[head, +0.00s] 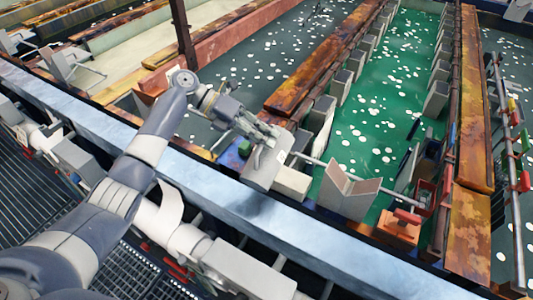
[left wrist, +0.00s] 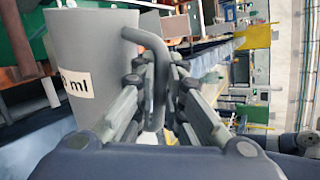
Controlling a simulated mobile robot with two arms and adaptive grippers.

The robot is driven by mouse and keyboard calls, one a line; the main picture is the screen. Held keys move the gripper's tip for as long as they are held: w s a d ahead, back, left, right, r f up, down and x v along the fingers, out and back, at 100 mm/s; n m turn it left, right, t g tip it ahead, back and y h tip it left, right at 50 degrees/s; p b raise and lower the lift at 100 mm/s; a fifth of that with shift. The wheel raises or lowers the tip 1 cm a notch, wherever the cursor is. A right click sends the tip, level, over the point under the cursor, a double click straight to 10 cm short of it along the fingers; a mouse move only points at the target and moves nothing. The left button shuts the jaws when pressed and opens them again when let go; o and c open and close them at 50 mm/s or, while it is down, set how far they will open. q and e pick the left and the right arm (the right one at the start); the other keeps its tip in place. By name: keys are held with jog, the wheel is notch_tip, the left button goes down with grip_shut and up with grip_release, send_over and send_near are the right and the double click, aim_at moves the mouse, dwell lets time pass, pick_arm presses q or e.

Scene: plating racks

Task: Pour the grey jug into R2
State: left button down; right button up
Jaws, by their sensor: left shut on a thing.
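My left gripper (head: 262,134) is shut on the handle of the grey jug (head: 266,167). In the left wrist view the jug (left wrist: 95,48) fills the upper left, with part of a white "ml" label showing. Its curved handle lies between the two fingers (left wrist: 160,85). In the head view the jug is over the near end of the tanks, by the steel front rail. Its contents are hidden, and I cannot tell how far it is tilted. No R2 marking is readable, so I cannot tell which tank is R2. My right gripper is not in view.
A green tank (head: 385,120) and a dark grey-green tank (head: 245,75), both speckled white, lie beyond the rail (head: 225,190). A rusty divider (head: 318,62) separates them. A grey angled plate (head: 347,190) and an orange block (head: 399,228) stand right of the jug.

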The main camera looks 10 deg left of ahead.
pick_arm(q)
jog(key=shift+r, duration=0.1)
dwell(0.3)
jog(key=shift+w, duration=0.4)
jog(key=shift+w+d+f+n+g, duration=0.15)
jog(key=shift+d+f+n+g, duration=0.05)
jog(key=shift+f+n+g, duration=0.1)
jog(key=shift+w+f, duration=0.2)
jog(key=shift+w, duration=0.15)
jog(key=shift+w+f+n+g, duration=0.1)
jog(key=shift+n+g, duration=0.2)
dwell(0.4)
